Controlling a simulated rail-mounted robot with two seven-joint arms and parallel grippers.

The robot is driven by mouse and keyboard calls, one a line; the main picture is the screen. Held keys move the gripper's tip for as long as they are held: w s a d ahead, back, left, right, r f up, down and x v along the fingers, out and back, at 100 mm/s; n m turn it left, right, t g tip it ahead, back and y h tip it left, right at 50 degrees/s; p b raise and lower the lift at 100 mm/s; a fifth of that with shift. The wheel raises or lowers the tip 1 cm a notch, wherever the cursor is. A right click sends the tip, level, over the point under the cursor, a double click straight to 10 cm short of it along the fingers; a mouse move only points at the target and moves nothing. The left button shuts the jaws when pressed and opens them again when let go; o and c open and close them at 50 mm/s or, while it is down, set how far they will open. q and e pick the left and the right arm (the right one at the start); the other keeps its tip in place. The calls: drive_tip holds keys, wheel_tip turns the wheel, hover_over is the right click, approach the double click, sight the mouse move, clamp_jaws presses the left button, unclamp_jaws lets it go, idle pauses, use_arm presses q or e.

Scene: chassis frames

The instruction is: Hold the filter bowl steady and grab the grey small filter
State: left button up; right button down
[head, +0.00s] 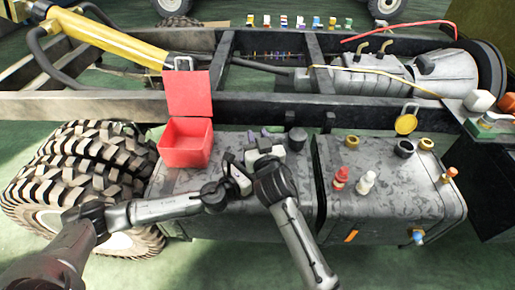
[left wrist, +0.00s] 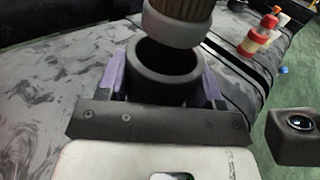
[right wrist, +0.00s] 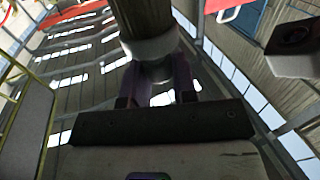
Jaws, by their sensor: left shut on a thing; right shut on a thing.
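My left gripper (left wrist: 165,78) is shut on the dark filter bowl (left wrist: 166,92). Its purple fingers sit on either side, and the bowl's round mouth faces up. A filter with a light grey end cap (left wrist: 172,32) and brown pleated body is just above the bowl's far rim in the left wrist view. I cannot tell whether they touch. My right gripper (right wrist: 158,82) is shut on this filter, whose cap (right wrist: 150,48) and brown body also show in the right wrist view. In the head view both hands meet over the tank, hiding most of the bowl and filter.
An open red box (head: 186,145) stands left of the hands on the grey tank (head: 180,185). A black cylinder (head: 298,139) stands close to their right. Red (head: 340,178) and white (head: 366,182) fittings are farther right. The chassis rail (head: 360,118) runs behind.

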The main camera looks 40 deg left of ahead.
drive_tip(key=shift+r, duration=1.7)
use_arm(q)
drive_tip(key=o, duration=1.1)
drive_tip(key=shift+s, duration=0.15)
drive_tip(key=s, duration=0.7)
drive_tip(key=s+a, duration=0.1)
drive_tip(key=s, duration=0.3)
drive_tip(key=shift+s+a, duration=0.1)
drive_tip(key=shift+s, duration=0.25)
